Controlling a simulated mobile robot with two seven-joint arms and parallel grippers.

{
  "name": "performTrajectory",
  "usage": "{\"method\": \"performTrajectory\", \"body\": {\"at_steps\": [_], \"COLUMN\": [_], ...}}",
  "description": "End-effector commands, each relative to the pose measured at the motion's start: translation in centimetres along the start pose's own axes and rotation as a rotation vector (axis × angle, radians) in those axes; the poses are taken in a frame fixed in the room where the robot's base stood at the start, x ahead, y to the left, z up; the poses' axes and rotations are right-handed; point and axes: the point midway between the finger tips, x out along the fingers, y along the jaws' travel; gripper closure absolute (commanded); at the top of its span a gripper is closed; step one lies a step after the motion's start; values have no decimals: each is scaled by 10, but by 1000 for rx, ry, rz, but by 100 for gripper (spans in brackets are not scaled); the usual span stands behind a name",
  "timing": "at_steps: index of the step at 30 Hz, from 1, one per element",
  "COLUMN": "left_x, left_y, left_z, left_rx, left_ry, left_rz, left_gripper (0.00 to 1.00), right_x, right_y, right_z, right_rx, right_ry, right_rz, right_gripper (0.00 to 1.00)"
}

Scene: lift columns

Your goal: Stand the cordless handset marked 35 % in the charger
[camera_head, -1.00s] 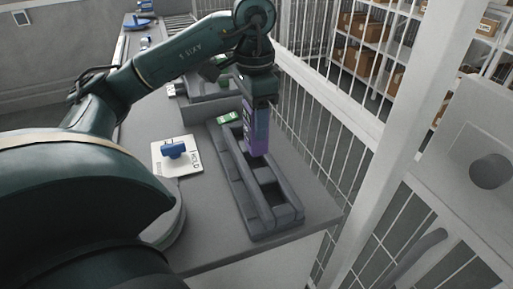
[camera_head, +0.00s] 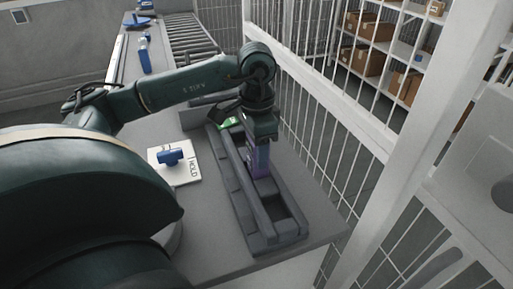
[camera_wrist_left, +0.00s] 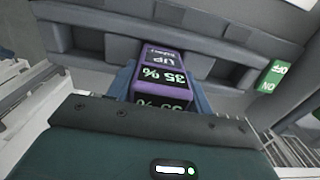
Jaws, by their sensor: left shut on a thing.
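The purple handset marked 35 % (camera_head: 261,166) is upright in my left gripper (camera_head: 262,148), whose fingers are shut on it. In the left wrist view the handset (camera_wrist_left: 167,60) shows "35 %" and "UP" labels, with the blue fingers (camera_wrist_left: 162,82) on either side. The grey charger (camera_head: 235,200) is a long rack of slots. The handset's lower end is down among the charger's walls, in a slot toward the far half; whether it touches the bottom is hidden. The charger (camera_wrist_left: 90,42) also spans the wrist view. My right gripper is out of view.
A white card marked HOLD (camera_head: 186,176) with a blue object (camera_head: 170,157) on it lies left of the charger. A green on/off switch (camera_head: 229,123) is at the charger's far end. A wire fence (camera_head: 335,150) runs close along the right. A roller conveyor (camera_head: 195,38) is behind.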

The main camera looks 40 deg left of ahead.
Motion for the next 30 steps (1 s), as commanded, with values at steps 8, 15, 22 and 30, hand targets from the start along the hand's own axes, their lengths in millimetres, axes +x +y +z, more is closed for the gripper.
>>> {"method": "performTrajectory", "body": {"at_steps": [8,15,22,30], "left_x": [10,12,12,8], "left_y": [0,0,0,0], "left_z": [0,0,0,0], "left_rx": [0,0,0,0], "left_ry": [2,2,2,2], "left_rz": [-1,-1,-1,-1], "left_gripper": [78,44,27,27], "right_x": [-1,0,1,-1], "right_y": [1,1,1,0], "right_z": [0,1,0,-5], "right_rx": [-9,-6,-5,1], "right_ry": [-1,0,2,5], "right_rz": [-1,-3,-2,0], "right_gripper": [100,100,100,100]}}
